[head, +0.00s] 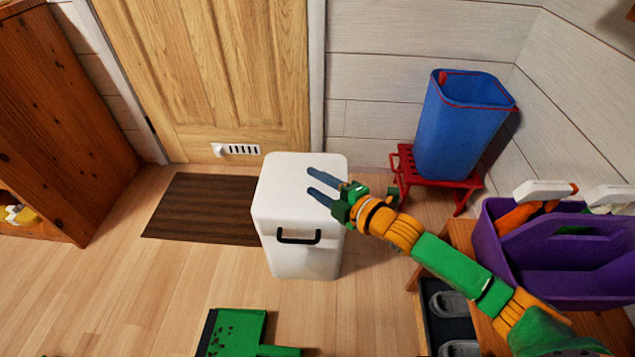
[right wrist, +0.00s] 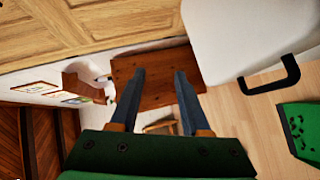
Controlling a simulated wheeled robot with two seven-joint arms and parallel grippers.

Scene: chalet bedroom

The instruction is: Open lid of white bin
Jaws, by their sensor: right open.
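The white bin (head: 300,255) stands upright on the wooden floor in front of the door. Its lid (head: 280,180) looks shut, though the seam is hard to make out. A black handle (head: 298,238) is on its front face. My right gripper (head: 311,181) is open and empty, with its fingers over the right part of the lid in the head view; I cannot tell how high above it. In the right wrist view, the gripper (right wrist: 160,72) has nothing between its fingers, and the bin (right wrist: 235,40) with its handle (right wrist: 275,77) is to their right. My left gripper is not in view.
A blue bin (head: 460,130) stands on a red stool (head: 403,165) at the back right. A purple caddy (head: 560,260) with spray bottles sits on a wooden stand at right. A dark mat (head: 200,210) lies left of the bin.

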